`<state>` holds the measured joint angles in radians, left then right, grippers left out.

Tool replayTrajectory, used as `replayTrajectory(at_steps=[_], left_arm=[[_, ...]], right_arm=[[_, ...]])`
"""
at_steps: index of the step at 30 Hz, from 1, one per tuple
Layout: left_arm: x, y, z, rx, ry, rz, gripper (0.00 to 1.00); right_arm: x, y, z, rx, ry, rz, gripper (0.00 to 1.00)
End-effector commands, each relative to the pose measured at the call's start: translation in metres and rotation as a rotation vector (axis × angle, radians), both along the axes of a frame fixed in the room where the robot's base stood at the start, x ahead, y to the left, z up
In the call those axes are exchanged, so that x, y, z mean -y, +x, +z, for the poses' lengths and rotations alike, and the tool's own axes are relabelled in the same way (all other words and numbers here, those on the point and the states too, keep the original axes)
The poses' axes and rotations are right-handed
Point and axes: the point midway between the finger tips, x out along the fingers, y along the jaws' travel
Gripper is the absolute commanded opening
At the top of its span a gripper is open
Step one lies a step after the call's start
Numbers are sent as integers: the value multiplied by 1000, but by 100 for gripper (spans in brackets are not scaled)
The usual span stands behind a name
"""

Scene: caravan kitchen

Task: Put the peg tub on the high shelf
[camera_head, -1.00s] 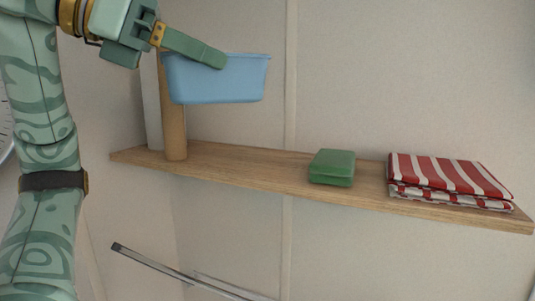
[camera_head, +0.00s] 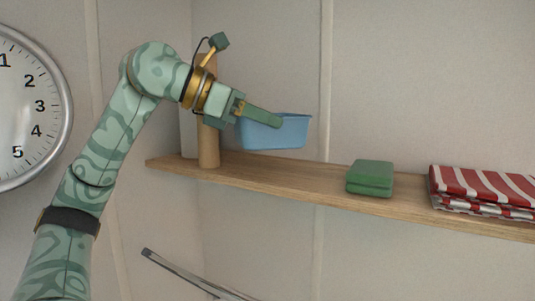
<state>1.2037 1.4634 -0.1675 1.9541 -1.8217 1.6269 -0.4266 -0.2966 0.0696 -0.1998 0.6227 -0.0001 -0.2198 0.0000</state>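The peg tub is a light blue open-topped tub (camera_head: 275,134), roughly level, just above the left part of the wooden high shelf (camera_head: 300,181). I cannot tell whether its base touches the board. My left gripper (camera_head: 262,116) reaches in from the left, with one green finger against the tub's near side at the rim. The other finger is hidden behind the wall or inside the tub. The gripper appears shut on the tub wall. The tub's contents are not visible. My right gripper is not in view.
A tan cylinder (camera_head: 208,140) stands at the shelf's left end, behind my gripper. A green folded item (camera_head: 370,178) and a red-and-white striped cloth (camera_head: 482,187) lie farther right. Bare shelf lies between tub and green item. A wall clock (camera_head: 30,110) hangs left.

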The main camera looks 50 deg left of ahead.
Motion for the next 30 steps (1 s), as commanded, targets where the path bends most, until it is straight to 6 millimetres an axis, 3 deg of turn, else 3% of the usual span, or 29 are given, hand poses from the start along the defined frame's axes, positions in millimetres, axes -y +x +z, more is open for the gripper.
replayTrajectory(at_steps=[8, 13, 25, 28, 30], left_arm=[[-9, 13, -21, -1, -2, 1, 0], [-8, 12, -49, -1, 0, -1, 0], [-8, 11, -51, 1, 1, 1, 0], [-8, 11, -50, 0, 0, 0, 24], [-8, 11, -50, 0, 0, 0, 24]], right_arm=[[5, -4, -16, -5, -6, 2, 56], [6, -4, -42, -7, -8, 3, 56], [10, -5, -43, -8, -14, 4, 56], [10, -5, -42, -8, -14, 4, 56], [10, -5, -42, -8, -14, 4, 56]])
